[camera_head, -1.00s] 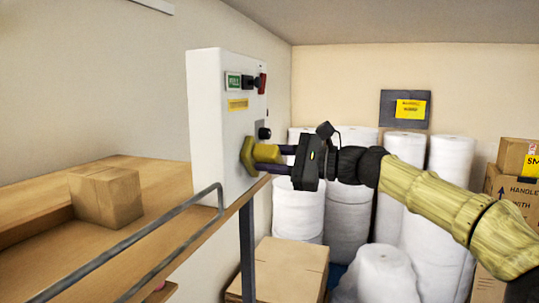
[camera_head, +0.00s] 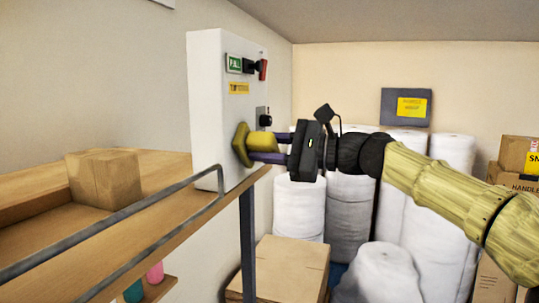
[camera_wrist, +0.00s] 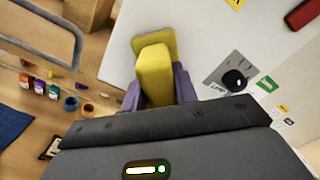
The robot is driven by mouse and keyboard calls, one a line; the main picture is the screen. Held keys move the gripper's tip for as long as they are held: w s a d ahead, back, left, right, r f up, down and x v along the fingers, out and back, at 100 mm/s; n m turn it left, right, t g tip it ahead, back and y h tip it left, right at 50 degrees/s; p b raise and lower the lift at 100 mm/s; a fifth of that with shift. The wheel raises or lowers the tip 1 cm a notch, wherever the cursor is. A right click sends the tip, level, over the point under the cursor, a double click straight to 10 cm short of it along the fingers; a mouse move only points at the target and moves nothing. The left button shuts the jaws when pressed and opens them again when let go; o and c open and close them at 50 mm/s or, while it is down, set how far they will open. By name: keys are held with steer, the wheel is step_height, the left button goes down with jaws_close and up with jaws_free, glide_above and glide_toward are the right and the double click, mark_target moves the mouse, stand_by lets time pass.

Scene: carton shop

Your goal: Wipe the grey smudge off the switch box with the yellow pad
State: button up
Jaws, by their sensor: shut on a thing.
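The white switch box (camera_head: 208,110) stands at the edge of the wooden bench, with a green label, a red switch, a yellow label and a black knob on its face. My gripper (camera_head: 272,150) is shut on the handle of the yellow pad (camera_head: 241,145). The pad is at the lower part of the box's face, touching or very close to it; I cannot tell which. In the wrist view the yellow pad (camera_wrist: 155,70) sits between my purple fingers, left of the black knob (camera_wrist: 235,80). No grey smudge shows; the pad may hide it.
A metal rail (camera_head: 130,233) runs along the bench edge (camera_head: 165,228) below the box. A cardboard carton (camera_head: 104,180) sits on the bench. White rolls (camera_head: 298,208) and a large carton (camera_head: 290,268) stand behind and below my arm. Small jars (camera_wrist: 38,85) show in the wrist view.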

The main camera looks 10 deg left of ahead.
steer(key=shift+s, duration=0.2)
steer(key=shift+s, duration=0.1)
steer(key=shift+s+a+f+b, duration=0.1)
steer(key=shift+s+f+b, duration=0.1)
steer(key=shift+s+b, duration=1.25)
steer(key=shift+b, duration=0.05)
steer(key=shift+s+a+r, duration=0.1)
steer(key=shift+s+r, duration=0.1)
steer(key=shift+s, duration=0.15)
steer(key=b, duration=0.3)
glide_toward(243, 151)
steer(key=shift+s+a+r, duration=0.15)
steer(key=shift+s+a, duration=0.1)
steer(key=shift+a, duration=0.2)
